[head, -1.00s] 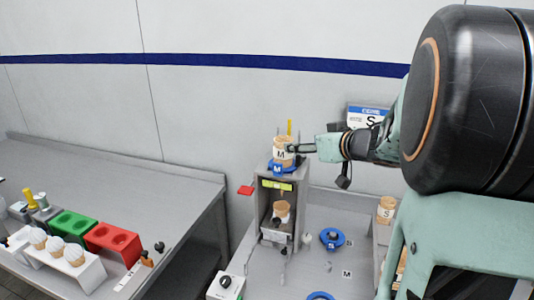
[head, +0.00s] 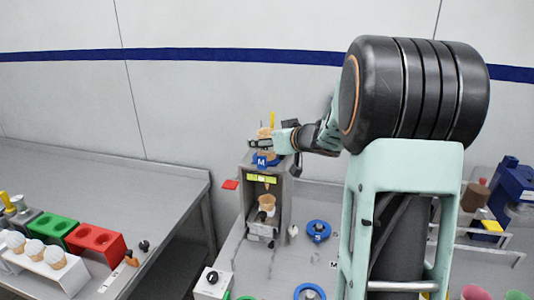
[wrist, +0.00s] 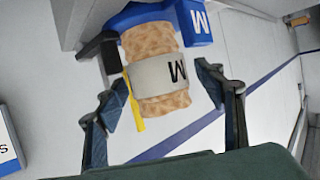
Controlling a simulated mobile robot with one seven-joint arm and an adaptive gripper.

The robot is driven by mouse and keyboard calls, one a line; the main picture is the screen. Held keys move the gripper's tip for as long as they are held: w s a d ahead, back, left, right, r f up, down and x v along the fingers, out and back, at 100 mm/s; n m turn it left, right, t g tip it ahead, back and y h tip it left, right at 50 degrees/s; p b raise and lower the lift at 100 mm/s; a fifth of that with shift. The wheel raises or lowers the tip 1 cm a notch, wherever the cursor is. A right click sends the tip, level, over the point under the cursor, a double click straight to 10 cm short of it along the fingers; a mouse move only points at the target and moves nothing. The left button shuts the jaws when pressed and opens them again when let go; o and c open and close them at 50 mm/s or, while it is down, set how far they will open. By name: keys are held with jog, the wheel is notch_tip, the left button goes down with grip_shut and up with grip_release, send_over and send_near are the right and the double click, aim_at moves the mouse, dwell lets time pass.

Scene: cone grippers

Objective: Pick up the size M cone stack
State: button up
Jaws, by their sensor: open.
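The size M cone stack (wrist: 158,52) is a stack of tan waffle cones with a white band marked M. It stands in a blue holder marked M (head: 262,161) on top of the grey dispenser in the head view. The blue holder also shows at the top of the wrist view (wrist: 192,22). My gripper (wrist: 163,98) is open, with one finger on each side of the stack in the wrist view. A gap shows between the fingers and the band. In the head view my gripper (head: 262,143) is at the stack and partly hides it.
The grey dispenser (head: 247,205) has a single cone (head: 266,202) in its opening. A blue ring marked S (head: 318,231) lies on the table to its right. A red tab (head: 230,185) sticks out at its left. Red (head: 95,239) and green (head: 58,227) holders stand on the left counter.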

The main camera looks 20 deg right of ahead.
jog(key=c, duration=1)
jog(key=shift+o, duration=0.2)
jog(key=shift+r, duration=0.1)
